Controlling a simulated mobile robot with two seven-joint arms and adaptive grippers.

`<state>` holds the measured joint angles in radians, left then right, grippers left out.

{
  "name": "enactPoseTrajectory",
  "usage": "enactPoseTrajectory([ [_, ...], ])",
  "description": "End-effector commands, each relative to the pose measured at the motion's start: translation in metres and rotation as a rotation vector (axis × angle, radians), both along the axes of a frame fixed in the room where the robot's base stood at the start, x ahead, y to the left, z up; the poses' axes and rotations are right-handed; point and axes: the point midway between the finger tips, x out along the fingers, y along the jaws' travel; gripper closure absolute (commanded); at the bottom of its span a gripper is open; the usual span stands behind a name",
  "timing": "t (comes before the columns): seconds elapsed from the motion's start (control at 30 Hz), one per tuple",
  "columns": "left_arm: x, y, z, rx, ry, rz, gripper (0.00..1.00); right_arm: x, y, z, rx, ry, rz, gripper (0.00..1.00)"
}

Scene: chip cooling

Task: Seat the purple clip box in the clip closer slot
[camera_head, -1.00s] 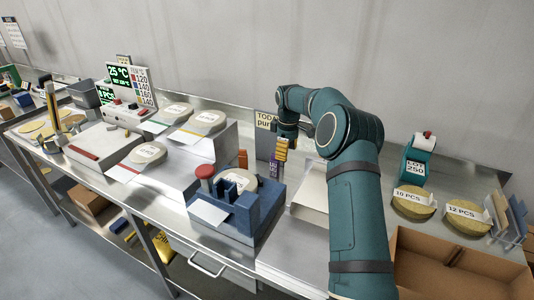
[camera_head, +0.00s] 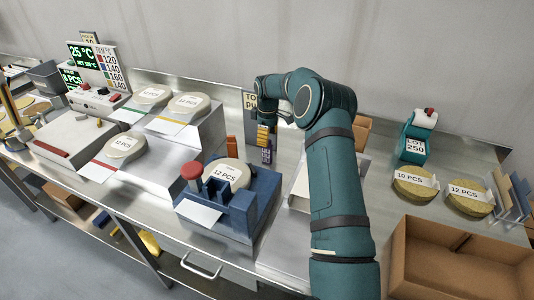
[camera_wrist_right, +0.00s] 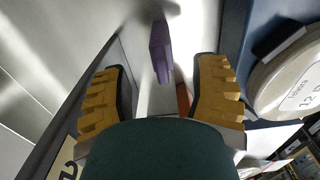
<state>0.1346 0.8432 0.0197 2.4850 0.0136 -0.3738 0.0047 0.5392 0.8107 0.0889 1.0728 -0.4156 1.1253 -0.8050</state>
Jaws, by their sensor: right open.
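The purple clip box (camera_head: 266,156) stands on the metal bench, right of the clip closer. In the right wrist view the purple box (camera_wrist_right: 160,50) lies ahead between the two yellow fingers, apart from both. My right gripper (camera_head: 264,140) points down just above the box; its fingers (camera_wrist_right: 158,88) are apart and empty. The clip closer is a blue block (camera_head: 240,220) with a red knob and a round "12 PCS" pack on top; its blue edge (camera_wrist_right: 236,30) shows in the right wrist view. Its slot is hard to make out. My left gripper is not in view.
A pale box (camera_head: 299,197) lies behind my right arm. A sign (camera_head: 250,101) stands behind the gripper. Stepped metal racks (camera_head: 190,150) with labelled packs are left of the closer. An open cardboard box (camera_head: 400,270) is at front right, a teal "LOT 250" device (camera_head: 413,147) behind it.

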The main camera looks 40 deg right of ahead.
Motion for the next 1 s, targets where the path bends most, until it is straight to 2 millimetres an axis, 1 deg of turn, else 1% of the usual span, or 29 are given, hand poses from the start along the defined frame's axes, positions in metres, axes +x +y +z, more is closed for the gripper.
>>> enactPoseTrajectory([
  [0.03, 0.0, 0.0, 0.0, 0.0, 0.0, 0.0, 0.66, 0.0, 0.0, -0.005, 0.001, 0.0, 0.0, 0.4],
  [0.27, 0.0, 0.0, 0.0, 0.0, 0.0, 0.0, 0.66, 0.0, 0.001, -0.016, 0.001, 0.0, 0.001, 0.4],
  [0.5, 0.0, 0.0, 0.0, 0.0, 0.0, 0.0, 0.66, -0.001, 0.002, -0.049, 0.002, 0.003, 0.0, 0.4],
  [0.6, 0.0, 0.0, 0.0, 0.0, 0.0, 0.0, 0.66, -0.001, 0.002, -0.059, 0.001, 0.0, -0.001, 0.4],
  [0.83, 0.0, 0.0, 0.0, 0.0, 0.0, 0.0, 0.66, -0.001, 0.002, -0.06, 0.0, 0.0, 0.0, 0.4],
  [0.87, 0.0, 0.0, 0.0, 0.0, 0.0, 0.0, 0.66, -0.001, 0.002, -0.06, 0.0, 0.0, 0.0, 0.45],
  [0.9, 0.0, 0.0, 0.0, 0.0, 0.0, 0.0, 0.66, -0.001, 0.002, -0.06, 0.0, 0.0, 0.0, 0.59],
  [0.97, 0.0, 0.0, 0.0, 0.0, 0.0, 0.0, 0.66, -0.001, 0.002, -0.06, 0.0, 0.0, 0.0, 0.8],
  [1.0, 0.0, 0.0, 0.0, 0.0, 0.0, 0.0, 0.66, 0.0, 0.002, -0.06, 0.0, 0.0, 0.0, 0.94],
])
